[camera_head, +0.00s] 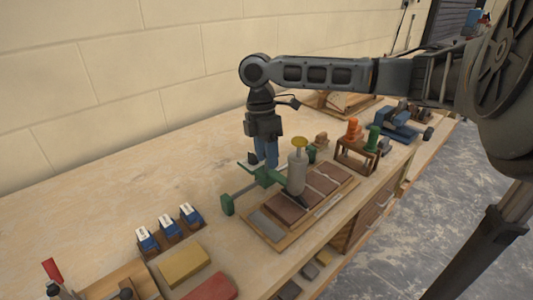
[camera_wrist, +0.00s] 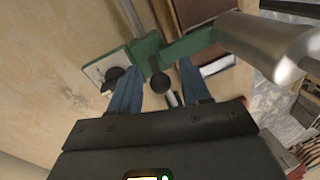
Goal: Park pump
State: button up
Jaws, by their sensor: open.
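What looks like the pump (camera_head: 297,174) is a grey cylinder with a yellow top and a dark lower end. It stands beside a green bracket (camera_head: 268,177) above the tiled tray; I cannot tell whether its lower end touches the tiles. In the wrist view the grey cylinder (camera_wrist: 265,42) is at the upper right and the green bracket (camera_wrist: 185,45) crosses the top. My gripper (camera_head: 265,160) points down just behind the bracket. In the wrist view its blue fingers (camera_wrist: 160,84) are apart, with a dark round knob (camera_wrist: 161,86) showing between them. Contact is unclear.
A wooden tray (camera_head: 262,233) with brown tiles lies under the cylinder. A small wooden stand (camera_head: 358,158) with orange and green items is to the right. Blue-and-white boxes (camera_head: 168,228) and yellow and red blocks lie at front left. The bench's left back is clear.

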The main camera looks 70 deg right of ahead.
grip_shut()
dwell(0.5)
